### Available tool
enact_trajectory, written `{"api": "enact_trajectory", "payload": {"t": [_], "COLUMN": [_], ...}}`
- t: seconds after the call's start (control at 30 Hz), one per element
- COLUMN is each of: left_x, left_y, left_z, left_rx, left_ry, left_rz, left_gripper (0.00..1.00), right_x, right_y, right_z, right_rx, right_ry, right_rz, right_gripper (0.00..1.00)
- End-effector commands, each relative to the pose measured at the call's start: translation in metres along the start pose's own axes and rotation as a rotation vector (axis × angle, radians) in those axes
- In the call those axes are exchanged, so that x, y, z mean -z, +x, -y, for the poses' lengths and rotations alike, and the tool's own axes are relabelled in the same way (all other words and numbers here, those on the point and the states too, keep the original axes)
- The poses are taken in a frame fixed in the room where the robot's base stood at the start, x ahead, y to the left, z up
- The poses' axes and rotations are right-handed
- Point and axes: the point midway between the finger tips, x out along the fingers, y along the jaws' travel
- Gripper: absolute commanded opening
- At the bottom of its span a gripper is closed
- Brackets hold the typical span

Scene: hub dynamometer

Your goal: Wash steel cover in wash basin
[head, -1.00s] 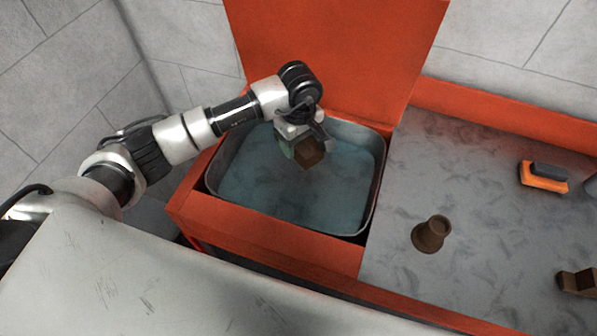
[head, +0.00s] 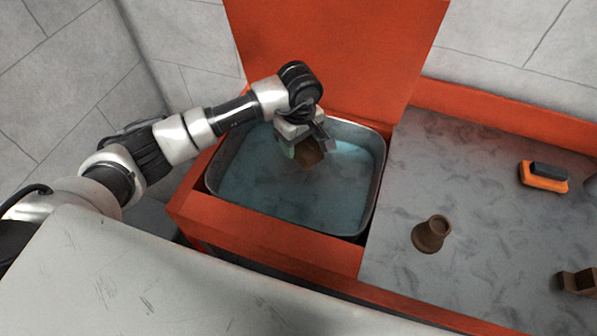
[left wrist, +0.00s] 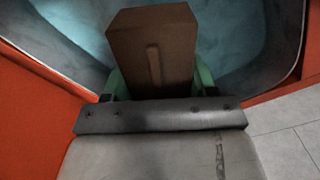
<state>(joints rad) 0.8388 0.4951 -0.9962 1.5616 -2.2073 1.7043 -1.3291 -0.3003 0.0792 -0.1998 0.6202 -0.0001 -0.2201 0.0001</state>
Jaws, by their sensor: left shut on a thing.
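My left gripper (head: 305,145) is shut on a brown, box-shaped piece (head: 310,153), likely the steel cover with a brown surface. It holds the piece in the far part of the wash basin (head: 378,190), low at the blue water (head: 290,194). The piece's lower part seems to be in the water. In the left wrist view the brown piece (left wrist: 151,45) is upright between the green finger pads, with a raised bar on its face. My right gripper is not in view.
The basin sits in an orange-red frame (head: 265,230) with a raised red panel (head: 330,50) behind. On the grey counter (head: 480,180) at right are a brown flared part (head: 430,234), an orange and black brush-like block (head: 543,178) and another brown piece (head: 577,282).

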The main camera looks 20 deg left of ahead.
Motion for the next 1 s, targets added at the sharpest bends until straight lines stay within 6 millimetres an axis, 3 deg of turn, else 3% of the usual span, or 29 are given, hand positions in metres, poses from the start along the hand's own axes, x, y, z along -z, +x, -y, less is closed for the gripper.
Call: {"api": "enact_trajectory", "payload": {"t": [0.47, 0.83, 1.0], "left_x": [0.0, 0.001, 0.0], "left_y": [-0.004, -0.037, -0.042], "left_z": [-0.001, -0.001, 0.0], "left_rx": [-0.002, -0.003, -0.002], "left_ry": [0.0, 0.001, 0.001], "left_rz": [-0.001, -0.002, 0.0], "left_gripper": [0.21, 0.21, 0.21], "right_x": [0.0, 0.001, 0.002], "right_y": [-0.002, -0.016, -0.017], "right_z": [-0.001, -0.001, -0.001], "right_rx": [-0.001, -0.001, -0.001], "right_ry": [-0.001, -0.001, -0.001], "right_rz": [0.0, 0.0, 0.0], "right_gripper": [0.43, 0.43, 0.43]}}
